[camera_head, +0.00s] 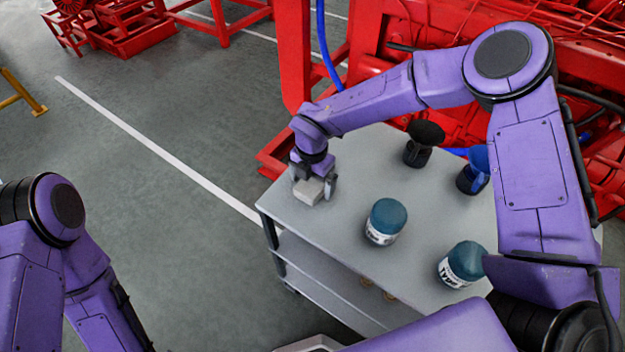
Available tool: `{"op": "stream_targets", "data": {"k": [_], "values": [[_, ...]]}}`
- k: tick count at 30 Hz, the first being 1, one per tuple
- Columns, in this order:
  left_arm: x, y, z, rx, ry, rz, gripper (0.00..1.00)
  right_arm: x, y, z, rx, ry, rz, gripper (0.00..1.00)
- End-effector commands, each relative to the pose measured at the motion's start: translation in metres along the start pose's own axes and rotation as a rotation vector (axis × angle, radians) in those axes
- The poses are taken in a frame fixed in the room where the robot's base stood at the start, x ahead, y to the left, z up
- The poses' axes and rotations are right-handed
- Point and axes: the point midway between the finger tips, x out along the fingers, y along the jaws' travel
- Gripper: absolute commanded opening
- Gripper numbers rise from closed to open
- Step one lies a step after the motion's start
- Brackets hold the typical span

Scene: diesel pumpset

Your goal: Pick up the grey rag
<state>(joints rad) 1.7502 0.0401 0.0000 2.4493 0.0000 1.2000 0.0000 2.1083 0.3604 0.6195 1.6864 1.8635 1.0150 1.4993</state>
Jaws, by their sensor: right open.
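The grey rag (308,192) is a small light-grey block-like bundle on the top of the grey cart (344,226), near its left corner. My right gripper (314,187) points down over the rag, with its fingers open on either side of it. Whether the fingers touch the rag I cannot tell. My left arm is at the lower left, and its gripper is out of view.
Two teal-lidded jars (386,222) (462,264) stand on the cart's front half. A black-topped item (424,144) and a blue-and-black item (473,170) stand farther back. Red machinery (400,50) rises behind the cart. Open floor lies to the left.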

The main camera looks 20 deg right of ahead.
Motion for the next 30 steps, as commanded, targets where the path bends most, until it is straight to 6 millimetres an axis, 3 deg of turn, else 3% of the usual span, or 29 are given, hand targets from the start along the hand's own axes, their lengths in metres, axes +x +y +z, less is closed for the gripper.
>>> {"op": "stream_targets", "data": {"k": [5,11,20,23,30], "values": [[0.000,0.000,0.001,0.000,-0.001,-0.001,0.43,0.002,0.000,0.001,0.001,-0.001,0.000,1.00],[0.000,0.000,0.001,0.001,-0.001,0.000,0.43,0.002,0.000,0.001,0.001,-0.001,0.000,0.45],[0.002,0.000,0.001,0.001,-0.001,0.000,0.43,-0.001,0.000,0.001,0.000,-0.001,0.001,0.44],[0.008,0.001,0.004,0.001,-0.001,0.000,0.43,-0.016,0.001,0.002,0.003,-0.002,0.006,0.44],[0.021,0.002,0.009,0.000,-0.001,0.000,0.43,-0.074,0.000,0.001,0.003,-0.002,0.005,0.44]]}}
